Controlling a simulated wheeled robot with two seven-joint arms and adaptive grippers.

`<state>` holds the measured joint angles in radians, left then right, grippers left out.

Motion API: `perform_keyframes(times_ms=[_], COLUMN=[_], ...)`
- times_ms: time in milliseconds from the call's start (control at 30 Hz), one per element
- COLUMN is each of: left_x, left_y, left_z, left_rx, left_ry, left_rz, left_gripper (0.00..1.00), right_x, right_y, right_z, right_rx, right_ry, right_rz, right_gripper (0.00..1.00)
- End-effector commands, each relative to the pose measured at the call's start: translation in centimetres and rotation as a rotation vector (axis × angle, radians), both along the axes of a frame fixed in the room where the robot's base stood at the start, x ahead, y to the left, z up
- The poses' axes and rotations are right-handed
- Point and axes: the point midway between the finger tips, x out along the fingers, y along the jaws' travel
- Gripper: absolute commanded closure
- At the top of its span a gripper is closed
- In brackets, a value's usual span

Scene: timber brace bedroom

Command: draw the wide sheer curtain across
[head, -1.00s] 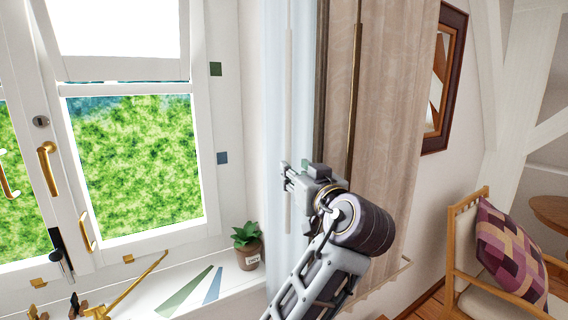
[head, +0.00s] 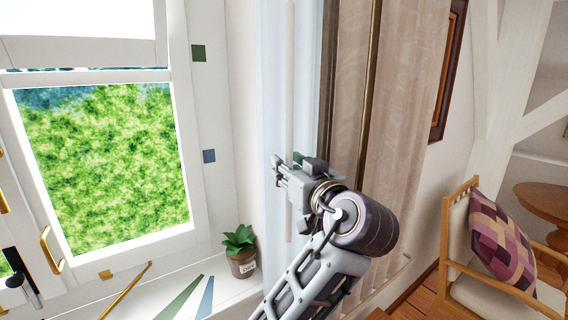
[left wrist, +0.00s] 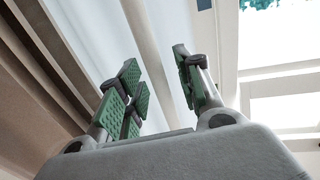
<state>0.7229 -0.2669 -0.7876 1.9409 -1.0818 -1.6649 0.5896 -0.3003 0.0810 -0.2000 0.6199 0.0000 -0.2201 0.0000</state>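The wide sheer curtain (head: 271,90) hangs as a pale blue-white bunched strip at the right side of the window. A slim white wand (head: 290,75) hangs upright in front of it. My left gripper (head: 283,174) is at the wand's lower half. In the left wrist view, the open fingers of my left gripper (left wrist: 163,90) stand either side of the white wand (left wrist: 153,50), with visible gaps. The sheer curtain (left wrist: 88,30) shows behind them. Whether a finger touches the cloth cannot be told. My right gripper is not in view.
A heavier beige curtain (head: 410,90) with a brass-coloured rod (head: 371,80) hangs right of the sheer. A potted plant (head: 241,258) stands on the windowsill (head: 170,290). Window handles (head: 51,250) project at left. A cushioned chair (head: 470,235) stands at right.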

Motion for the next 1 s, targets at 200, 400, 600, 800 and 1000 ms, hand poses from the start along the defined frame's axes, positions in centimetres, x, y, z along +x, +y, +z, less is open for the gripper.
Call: perform_keyframes(times_ms=[200, 400, 600, 800, 1000], left_x=[-0.29, -0.31, -0.30, -0.29, -0.29], left_y=[-0.19, -0.20, -0.19, -0.18, -0.19], left_z=[0.02, 0.01, 0.00, -0.01, -0.01], left_rx=[0.000, 0.000, 0.000, 0.000, 0.000], left_ry=[-0.001, -0.001, -0.001, -0.001, -0.001], left_rz=[0.000, 0.000, 0.000, 0.001, 0.001], left_gripper=[0.65, 0.65, 0.77, 1.00, 1.00], right_x=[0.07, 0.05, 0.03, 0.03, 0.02], right_y=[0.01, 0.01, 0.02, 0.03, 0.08], right_z=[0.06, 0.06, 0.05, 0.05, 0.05], right_rx=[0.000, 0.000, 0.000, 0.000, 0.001], right_ry=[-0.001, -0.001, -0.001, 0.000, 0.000], right_rz=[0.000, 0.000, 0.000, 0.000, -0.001], right_gripper=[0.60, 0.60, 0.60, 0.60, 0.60])
